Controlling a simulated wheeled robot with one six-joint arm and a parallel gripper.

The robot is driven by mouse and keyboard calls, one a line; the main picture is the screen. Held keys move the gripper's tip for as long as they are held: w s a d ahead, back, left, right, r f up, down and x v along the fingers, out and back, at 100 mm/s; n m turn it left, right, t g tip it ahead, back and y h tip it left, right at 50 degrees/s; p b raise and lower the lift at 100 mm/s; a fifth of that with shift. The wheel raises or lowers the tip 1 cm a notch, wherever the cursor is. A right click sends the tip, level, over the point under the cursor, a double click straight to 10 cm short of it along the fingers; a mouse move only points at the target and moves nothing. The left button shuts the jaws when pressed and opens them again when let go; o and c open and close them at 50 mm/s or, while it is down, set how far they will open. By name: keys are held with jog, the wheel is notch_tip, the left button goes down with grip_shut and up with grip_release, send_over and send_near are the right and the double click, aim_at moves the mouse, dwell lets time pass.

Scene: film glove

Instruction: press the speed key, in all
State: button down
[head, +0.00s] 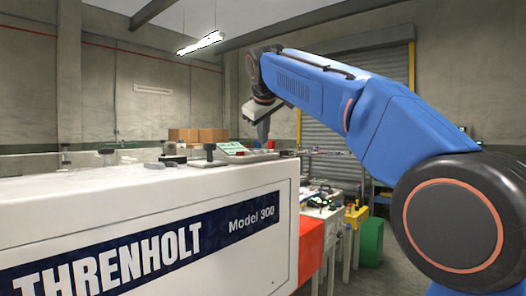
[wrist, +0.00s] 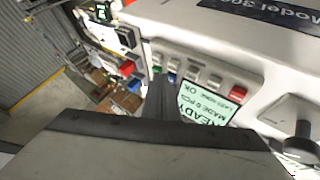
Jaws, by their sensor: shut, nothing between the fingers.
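The white machine (head: 120,195) marked THRENHOLT Model 300 carries a control panel (head: 234,148) on its top. In the wrist view the panel has a row of small keys (wrist: 196,72), with a red one (wrist: 238,92) at the right end. A display (wrist: 205,108) below the keys shows READY, MADE 0 PCS and a line ending in OK. I cannot read any key labels, so I cannot tell which is the speed key. My gripper (wrist: 161,84) is shut and empty, over the panel's left part near the keys, hiding some of it. Contact cannot be told. It points down in the head view (head: 263,140).
A black knob (wrist: 292,138) stands up right of the display. Other dark fittings (head: 107,156) stand on the machine top. Cardboard boxes (head: 198,135) sit behind.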

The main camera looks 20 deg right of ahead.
jog(key=shift+f, duration=0.85)
dwell(0.9)
jog(key=shift+r, duration=0.85)
jog(key=shift+r, duration=2.5)
jog(key=m+g, duration=0.1)
send_near(263, 154)
jog(key=s+d+f, duration=0.2)
jog(key=d+f, duration=0.3)
jog(key=s+d+f+m+g, duration=0.1)
jog(key=s+f+m, duration=0.1)
jog(key=s+f, duration=0.9)
jog(key=s+d+f+m+g+y, duration=0.1)
jog(key=s+f, duration=1)
jog(key=f, duration=0.7)
jog(key=s+d+f+m+g+y, duration=0.1)
jog(key=s+d+f+m, duration=0.1)
jog(key=s+f, duration=0.9)
notch_tip(263, 154, down, 5)
jog(key=shift+s+r+m, duration=0.2)
jog(key=shift+s+m, duration=0.1)
jog(key=shift+s, duration=0.1)
